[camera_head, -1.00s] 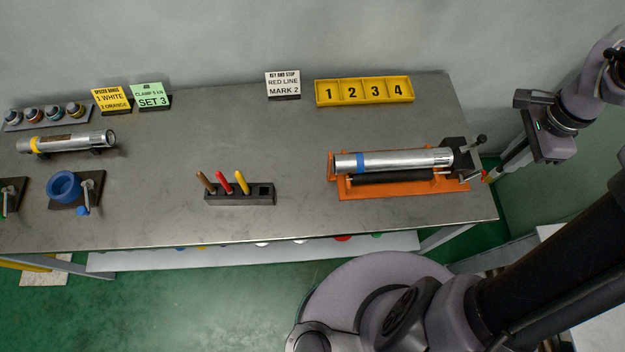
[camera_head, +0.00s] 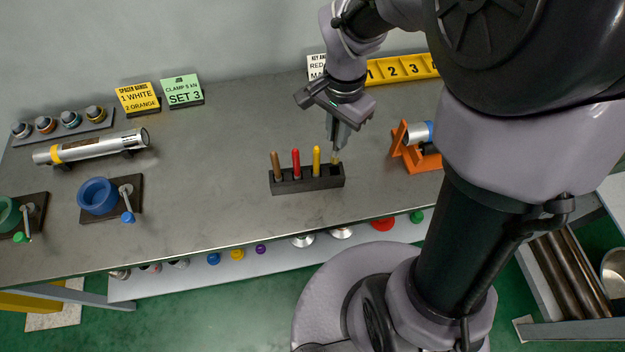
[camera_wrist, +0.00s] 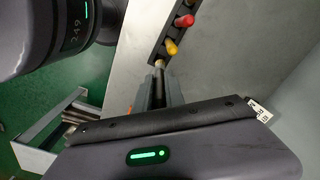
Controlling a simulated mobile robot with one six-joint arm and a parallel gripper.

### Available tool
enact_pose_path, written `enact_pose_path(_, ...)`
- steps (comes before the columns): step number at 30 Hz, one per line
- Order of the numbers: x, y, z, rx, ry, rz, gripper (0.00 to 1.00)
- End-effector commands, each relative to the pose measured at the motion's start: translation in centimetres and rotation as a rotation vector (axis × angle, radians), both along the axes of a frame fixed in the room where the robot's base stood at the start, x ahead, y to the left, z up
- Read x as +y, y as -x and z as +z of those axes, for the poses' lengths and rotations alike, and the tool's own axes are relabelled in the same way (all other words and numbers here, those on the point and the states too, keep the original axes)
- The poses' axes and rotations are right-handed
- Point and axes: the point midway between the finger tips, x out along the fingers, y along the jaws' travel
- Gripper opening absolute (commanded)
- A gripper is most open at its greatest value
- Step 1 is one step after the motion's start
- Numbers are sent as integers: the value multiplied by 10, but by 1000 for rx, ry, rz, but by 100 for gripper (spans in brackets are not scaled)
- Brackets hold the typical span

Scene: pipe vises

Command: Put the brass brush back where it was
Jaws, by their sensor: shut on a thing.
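A dark holder block (camera_head: 307,184) stands on the grey bench, with brown, red and yellow handles upright in three slots. It also shows at the top of the wrist view (camera_wrist: 157,48). My gripper (camera_head: 337,148) points down at the right end of the holder, shut on the brass brush (camera_head: 335,160), whose small tan end shows below the jaws. In the wrist view the brass brush (camera_wrist: 159,64) shows between the fingers, in line with the holder's end slot. Its lower end is hidden, so I cannot tell how deep in the slot it is.
The yellow handle (camera_head: 317,157) stands close to the left of my gripper. An orange vise (camera_head: 422,160) with a pipe is to the right, partly behind my arm. Blue (camera_head: 97,196) and green clamps stand at left. The bench between is clear.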

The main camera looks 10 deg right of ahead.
Motion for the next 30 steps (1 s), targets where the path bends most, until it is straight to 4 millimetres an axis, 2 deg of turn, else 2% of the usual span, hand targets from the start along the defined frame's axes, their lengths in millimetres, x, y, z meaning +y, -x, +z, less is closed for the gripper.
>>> enact_pose_path(1,0,1,-18,4,0,2,0)
enact_pose_path(3,0,1,-33,4,0,1,0)
enact_pose_path(8,0,1,-55,4,0,0,0)
enact_pose_path(13,0,1,-92,3,0,0,0)
enact_pose_path(24,0,0,-95,1,1,-1,0)
enact_pose_path(25,0,0,-95,1,1,-1,18)
enact_pose_path(27,0,0,-94,1,1,-1,32)
enact_pose_path(28,0,0,-94,1,1,-1,36)
enact_pose_path(30,0,0,-94,1,1,-1,36)
